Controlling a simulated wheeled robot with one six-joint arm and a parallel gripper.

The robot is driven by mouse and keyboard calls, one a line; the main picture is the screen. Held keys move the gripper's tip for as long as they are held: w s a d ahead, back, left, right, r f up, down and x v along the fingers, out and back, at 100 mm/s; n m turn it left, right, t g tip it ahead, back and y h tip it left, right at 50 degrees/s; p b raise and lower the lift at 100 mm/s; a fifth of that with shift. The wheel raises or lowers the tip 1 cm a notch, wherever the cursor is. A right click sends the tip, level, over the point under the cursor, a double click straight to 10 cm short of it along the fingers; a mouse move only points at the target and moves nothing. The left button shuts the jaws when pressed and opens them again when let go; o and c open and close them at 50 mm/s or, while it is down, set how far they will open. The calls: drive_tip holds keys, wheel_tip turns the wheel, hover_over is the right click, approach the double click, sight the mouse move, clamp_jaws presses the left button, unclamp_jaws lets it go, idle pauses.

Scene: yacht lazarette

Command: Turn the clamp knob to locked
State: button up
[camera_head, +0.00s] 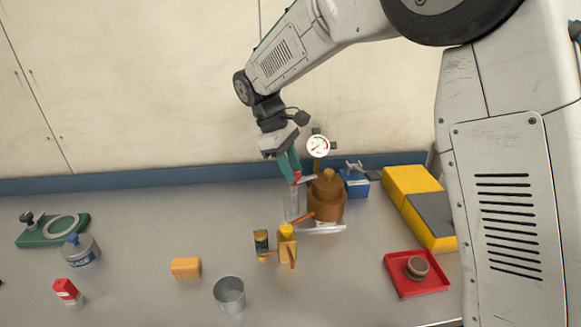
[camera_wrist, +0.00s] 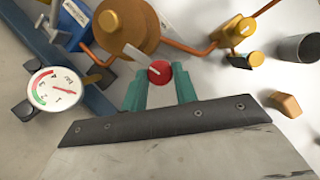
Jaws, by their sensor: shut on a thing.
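A round red knob (camera_wrist: 160,72) with a pale pointer line shows in the wrist view, between the two teal fingers of my gripper (camera_wrist: 159,84). My gripper is shut on the knob, with a finger on either side. In the head view, my gripper (camera_head: 295,174) reaches down from above, and a bit of the red knob (camera_head: 297,179) shows at its tips, just left of the brown stepped housing (camera_head: 326,200). The housing (camera_wrist: 124,28) lies just beyond the knob in the wrist view. The lock markings cannot be read.
A dial gauge (camera_head: 318,146) stands close behind my gripper. A blue box (camera_head: 355,184) is right of the housing. A brass valve (camera_head: 287,244) with copper pipe stands in front. A metal cup (camera_head: 229,294), orange block (camera_head: 186,267) and red tray (camera_head: 400,286) stand on the bench.

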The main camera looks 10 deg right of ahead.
drive_tip(key=shift+w+m+g+y, duration=0.15)
drive_tip(key=shift+m+g+y, duration=0.15)
drive_tip(key=shift+m, duration=0.8)
drive_tip(key=shift+r, duration=0.1)
drive_tip(key=o, duration=1)
drive_tip(key=v, duration=0.7)
drive_tip(key=shift+w+a+r, duration=0.1)
drive_tip(key=shift+w+r, duration=0.05)
drive_tip(key=shift+r, duration=0.15)
